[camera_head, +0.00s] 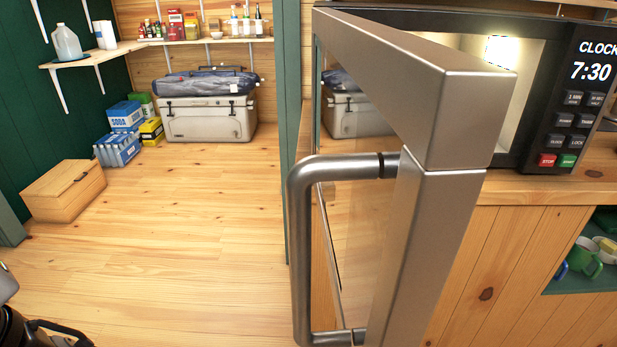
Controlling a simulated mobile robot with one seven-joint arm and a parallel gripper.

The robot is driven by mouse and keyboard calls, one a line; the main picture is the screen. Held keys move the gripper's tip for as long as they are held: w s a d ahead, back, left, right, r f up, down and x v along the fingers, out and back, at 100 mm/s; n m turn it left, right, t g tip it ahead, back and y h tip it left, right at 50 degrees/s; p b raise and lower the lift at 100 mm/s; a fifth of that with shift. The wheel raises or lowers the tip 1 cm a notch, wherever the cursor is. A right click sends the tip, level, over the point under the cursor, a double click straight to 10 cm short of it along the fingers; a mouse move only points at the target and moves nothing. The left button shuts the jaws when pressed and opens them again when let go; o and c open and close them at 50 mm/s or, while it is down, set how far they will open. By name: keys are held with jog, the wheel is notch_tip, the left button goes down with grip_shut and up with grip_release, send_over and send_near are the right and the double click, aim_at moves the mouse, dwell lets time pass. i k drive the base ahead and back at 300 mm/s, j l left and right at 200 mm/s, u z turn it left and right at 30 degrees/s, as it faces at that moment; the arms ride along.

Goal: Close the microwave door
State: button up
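The microwave (530,60) stands on a wooden counter at the upper right, with its lit interior partly showing and a clock reading 7:30. Its door (440,130) stands wide open, swung out towards me, with its metal edge large in the middle right. The door's bar handle (302,240) faces left. A dark part with a loop, which looks like my gripper (50,332), shows at the bottom left corner, cut off by the frame. It is well apart from the door and handle, and its fingers cannot be made out.
The wooden floor (190,240) left of the door is clear. A wooden box (64,190), soda packs (118,148) and a cooler (208,118) stand farther back. Shelves with bottles line the walls. A green post (287,90) rises behind the door, and mugs (580,258) sit under the counter.

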aim_at(406, 129)
jog(key=k+j+z, duration=0.15)
jog(key=k+j, duration=0.8)
